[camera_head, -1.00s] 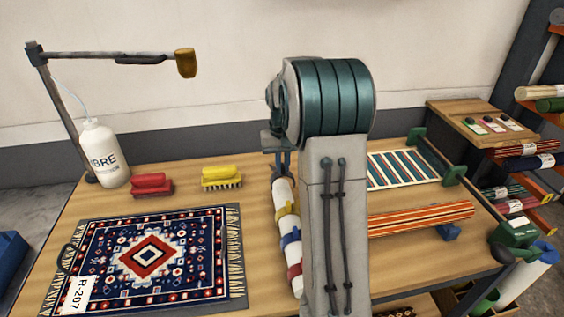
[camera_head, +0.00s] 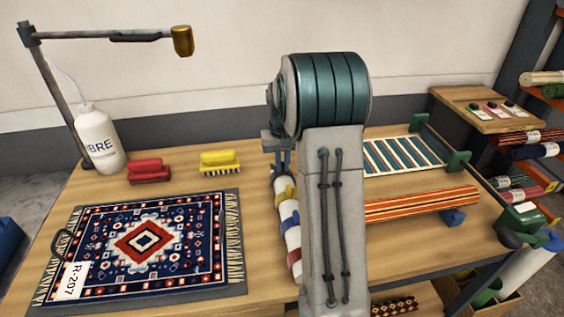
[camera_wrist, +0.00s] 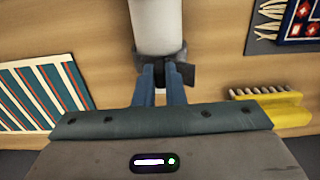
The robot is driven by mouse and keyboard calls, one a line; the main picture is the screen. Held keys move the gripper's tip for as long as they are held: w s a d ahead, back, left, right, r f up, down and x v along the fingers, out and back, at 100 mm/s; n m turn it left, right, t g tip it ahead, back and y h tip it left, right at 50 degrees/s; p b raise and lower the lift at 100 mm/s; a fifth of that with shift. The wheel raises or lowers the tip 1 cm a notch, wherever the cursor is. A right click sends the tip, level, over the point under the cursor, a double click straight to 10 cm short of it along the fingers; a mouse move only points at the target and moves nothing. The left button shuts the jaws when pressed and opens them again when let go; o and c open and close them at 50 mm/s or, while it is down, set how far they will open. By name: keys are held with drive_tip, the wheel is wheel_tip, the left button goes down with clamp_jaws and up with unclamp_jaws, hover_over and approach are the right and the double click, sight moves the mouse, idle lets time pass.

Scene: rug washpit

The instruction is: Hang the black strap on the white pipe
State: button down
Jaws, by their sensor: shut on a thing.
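The white pipe (camera_head: 287,209) juts over the bench toward the front, with yellow, blue and red straps along it. It also shows in the wrist view (camera_wrist: 155,25). My gripper (camera_wrist: 160,70) is at the pipe's far end, its two blue-grey fingers shut on the black strap (camera_wrist: 182,76). The dark band lies against the pipe's end. I cannot tell whether it encircles the pipe. In the head view my gripper (camera_head: 281,160) is partly hidden by my arm, and the strap cannot be made out there.
A patterned rug (camera_head: 190,275) with tag R-207 and a dark loop lies left. Red (camera_head: 149,172) and yellow (camera_head: 220,161) brushes and a white bottle (camera_head: 100,140) stand behind it. A striped roll (camera_head: 425,205) and striped rug (camera_head: 400,156) lie right.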

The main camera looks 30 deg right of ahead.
drive_tip(key=c, duration=1.4)
unclamp_jaws()
drive_tip(key=shift+c, duration=0.2)
wheel_tip(320, 180, up, 14)
